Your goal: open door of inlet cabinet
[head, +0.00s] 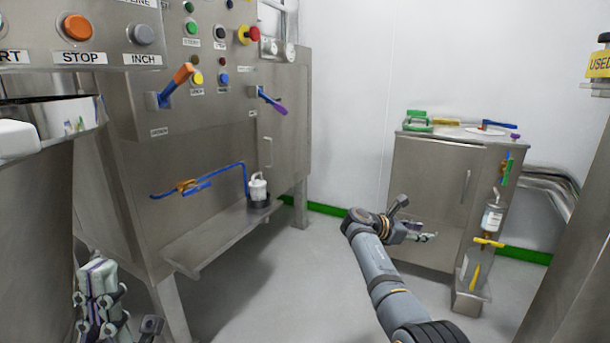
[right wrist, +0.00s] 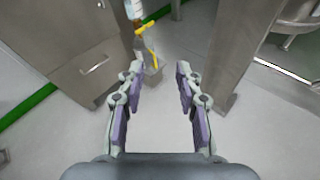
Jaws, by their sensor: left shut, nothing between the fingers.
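A low steel cabinet (head: 425,185) stands at the right of the head view, its front door closed with a vertical bar handle (head: 466,187). No readable label names it. In the right wrist view the cabinet (right wrist: 60,50) is at upper left, with its handle (right wrist: 95,65). My right gripper (head: 432,237) is in front of the cabinet in the head view, below and left of the handle, apart from it. In the right wrist view its fingers (right wrist: 160,85) are spread with nothing between. My left gripper (head: 97,285) is shut and empty at lower left.
A large steel machine (head: 215,150) with buttons, levers and its own door handle (head: 268,152) fills the left. A ledge (head: 215,240) juts from it. A bottle (head: 492,218) and yellow valve (head: 488,242) are at the cabinet's right side. Open floor lies between.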

